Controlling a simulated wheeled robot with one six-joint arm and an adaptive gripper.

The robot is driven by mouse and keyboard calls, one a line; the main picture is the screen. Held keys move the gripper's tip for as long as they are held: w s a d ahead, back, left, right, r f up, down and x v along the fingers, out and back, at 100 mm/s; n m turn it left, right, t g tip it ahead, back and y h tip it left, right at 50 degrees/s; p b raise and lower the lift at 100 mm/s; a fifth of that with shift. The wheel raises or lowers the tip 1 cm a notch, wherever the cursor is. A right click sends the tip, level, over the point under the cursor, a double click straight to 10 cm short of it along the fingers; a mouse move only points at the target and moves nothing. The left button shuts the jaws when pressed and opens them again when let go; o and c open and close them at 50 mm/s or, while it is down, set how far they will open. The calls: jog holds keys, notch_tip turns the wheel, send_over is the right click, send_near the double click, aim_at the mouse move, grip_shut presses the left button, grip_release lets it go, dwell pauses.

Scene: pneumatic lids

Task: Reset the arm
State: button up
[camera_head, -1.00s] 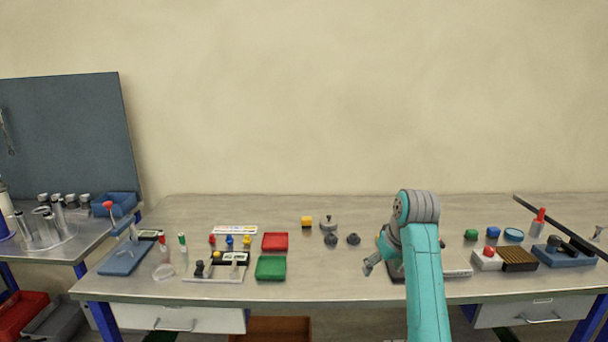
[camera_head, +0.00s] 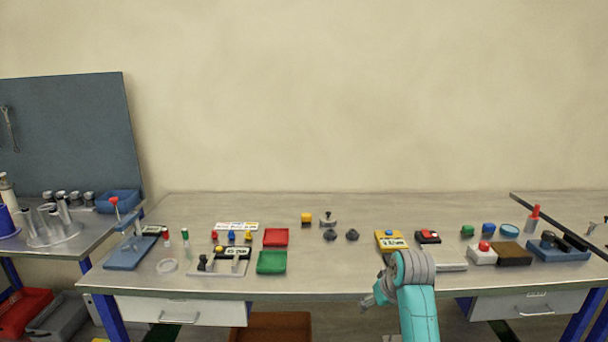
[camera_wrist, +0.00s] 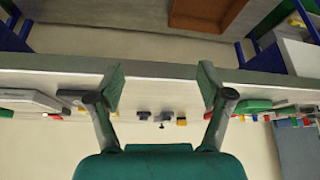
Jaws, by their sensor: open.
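My gripper (camera_head: 374,299) shows at the front edge of the table (camera_head: 335,283) in the head view, to the left of my teal arm. In the wrist view my gripper (camera_wrist: 162,88) has its two fingers spread wide with nothing between them. The table edge (camera_wrist: 160,68) runs across behind the fingers there. The wrist view looks upside down, with the table items small and beyond the fingers.
A yellow device (camera_head: 390,240) and a dark device with a red top (camera_head: 428,236) stand behind my arm. Red (camera_head: 276,237) and green (camera_head: 271,262) trays lie left of centre. A white box with a red button (camera_head: 482,255) stands at right. The table's back strip is clear.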

jog(key=s+f+m+t, duration=0.1)
jog(key=s+f+t, duration=0.2)
jog(key=s+f, duration=1.6)
jog(key=s+f+t, duration=0.2)
jog(key=s+f, duration=0.2)
jog(key=s, duration=1.2)
jog(key=s+r+t, duration=0.2)
jog(key=s+r, duration=0.7)
jog(key=s, duration=0.3)
jog(key=s+r+m+t+h, duration=0.1)
jog(key=s+r+t, duration=0.1)
jog(key=s+r, duration=0.6)
jog(key=s+a, duration=0.1)
jog(key=s, duration=0.4)
jog(key=shift+r, duration=0.35)
